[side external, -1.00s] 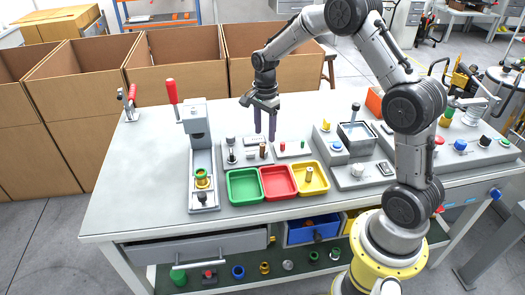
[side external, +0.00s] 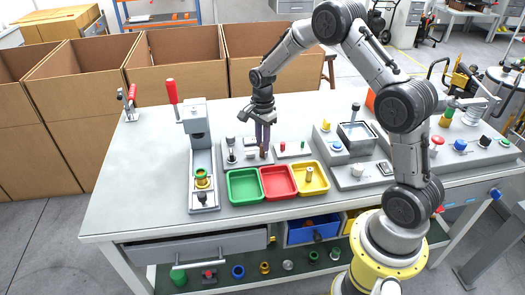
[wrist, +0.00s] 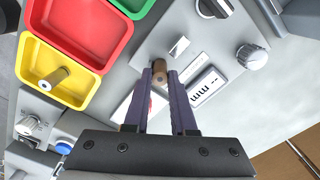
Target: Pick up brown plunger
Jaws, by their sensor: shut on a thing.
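The brown plunger (wrist: 159,72) is a small upright brown cylinder on the grey fixture plate. In the wrist view it stands between the tips of my purple fingers, and my gripper (wrist: 160,80) is shut on it. In the side view my gripper (side external: 263,150) points straight down at the plate behind the trays, and the plunger (side external: 263,154) shows only as a small brown spot at the fingertips. Its lower part is hard to make out. I cannot tell whether it is clear of the plate.
Green (side external: 243,186), red (side external: 279,181) and yellow (side external: 310,179) trays lie just in front of the plate. A grey press with a red lever (side external: 173,91) stands to the left.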

